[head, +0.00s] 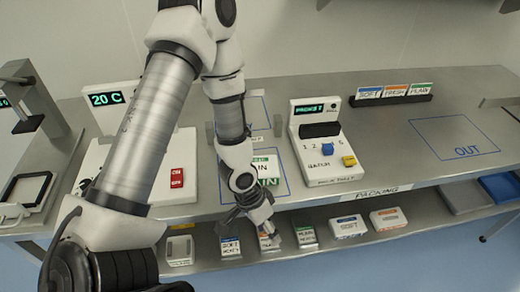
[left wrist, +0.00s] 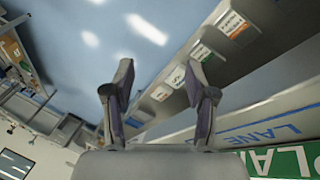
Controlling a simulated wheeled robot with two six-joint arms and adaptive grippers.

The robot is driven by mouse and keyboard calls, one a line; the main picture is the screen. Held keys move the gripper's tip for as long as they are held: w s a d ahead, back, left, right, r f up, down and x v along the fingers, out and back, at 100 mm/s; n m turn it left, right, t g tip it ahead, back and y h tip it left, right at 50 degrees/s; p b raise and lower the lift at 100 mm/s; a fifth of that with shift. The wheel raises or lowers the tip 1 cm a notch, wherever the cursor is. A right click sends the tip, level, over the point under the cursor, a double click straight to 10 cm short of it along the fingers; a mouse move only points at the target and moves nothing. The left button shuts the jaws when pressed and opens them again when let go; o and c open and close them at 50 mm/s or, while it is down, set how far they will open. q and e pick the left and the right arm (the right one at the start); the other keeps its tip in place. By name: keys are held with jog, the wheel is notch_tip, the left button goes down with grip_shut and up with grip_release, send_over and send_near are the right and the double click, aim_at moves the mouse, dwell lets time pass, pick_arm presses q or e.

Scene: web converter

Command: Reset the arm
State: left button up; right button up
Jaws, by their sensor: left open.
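My left arm (head: 150,125) comes in from the left of the head view and bends down over the bench. My left gripper (head: 272,238) is at the front edge of the bench, above the lower shelf. In the left wrist view the two fingers of the left gripper (left wrist: 160,95) stand apart with nothing between them. A white and green card reading PLAIN (head: 265,168) lies on the bench behind the gripper, partly covered by my arm. My right gripper is not in view.
A machine with a 20 C display (head: 107,99) stands left of centre. A packet machine (head: 325,150) stands right of the arm. Labelled packs, including a soft pack (head: 348,226), lie on the lower shelf. The blue OUT square (head: 452,137) is empty.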

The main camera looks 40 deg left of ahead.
pick_arm(q)
jog(key=shift+s+a+f+n, duration=0.1)
jog(key=shift+s+f+n, duration=0.2)
jog(key=shift+f, duration=0.4)
jog(key=shift+w, duration=0.15)
jog(key=s+a+f+n+y+b, duration=0.1)
jog(key=s+f+n+y, duration=0.2)
jog(key=s+f, duration=0.7)
jog(key=shift+a+f+g+y, duration=0.35)
jog(key=shift+f+g+y, duration=0.05)
jog(key=shift+f, duration=0.05)
